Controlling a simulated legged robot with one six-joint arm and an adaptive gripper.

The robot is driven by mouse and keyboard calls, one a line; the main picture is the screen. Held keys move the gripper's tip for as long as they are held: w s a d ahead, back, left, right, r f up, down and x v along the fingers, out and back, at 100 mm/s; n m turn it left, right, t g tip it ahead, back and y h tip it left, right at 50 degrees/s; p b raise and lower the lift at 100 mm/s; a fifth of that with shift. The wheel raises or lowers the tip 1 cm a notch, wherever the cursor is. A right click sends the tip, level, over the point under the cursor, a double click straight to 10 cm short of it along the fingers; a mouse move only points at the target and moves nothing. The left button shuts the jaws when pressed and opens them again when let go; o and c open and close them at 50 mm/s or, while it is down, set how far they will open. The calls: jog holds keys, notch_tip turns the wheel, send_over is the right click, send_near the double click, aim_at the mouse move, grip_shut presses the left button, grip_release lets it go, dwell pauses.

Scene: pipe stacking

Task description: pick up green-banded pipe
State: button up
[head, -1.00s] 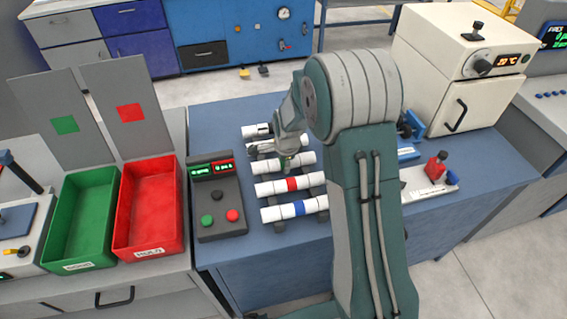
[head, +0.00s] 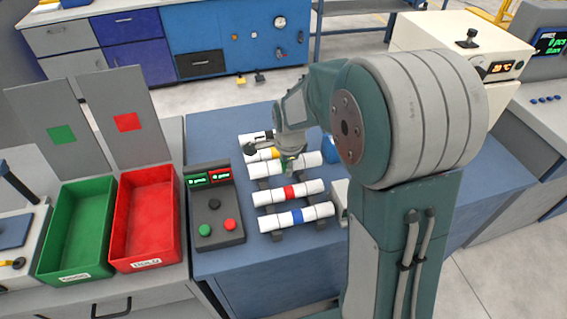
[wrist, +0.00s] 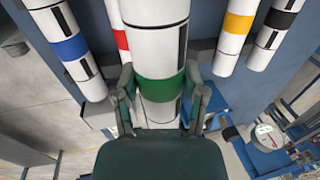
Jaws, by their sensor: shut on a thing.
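The green-banded pipe (wrist: 156,40) is white with a green band and fills the middle of the wrist view. It also shows in the head view (head: 265,170), third from the back in the row of pipes. My gripper (wrist: 160,100) is shut on it, one finger on each side at the green band. In the head view my gripper (head: 289,160) comes down from above onto the pipe and partly hides the band. I cannot tell whether the pipe is clear of its supports.
Red-banded (head: 269,196) and blue-banded (head: 280,221) pipes lie in front; yellow-banded (wrist: 238,25) and black-banded (wrist: 279,19) pipes lie behind. A button box (head: 214,225), red bin (head: 118,228) and green bin (head: 48,238) stand to the left.

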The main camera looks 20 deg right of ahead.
jog(key=s+r, duration=0.3)
jog(key=s, duration=0.5)
jog(key=shift+a+r, duration=0.25)
jog(key=shift+s, duration=0.1)
jog(key=shift+d, duration=0.1)
dwell(0.3)
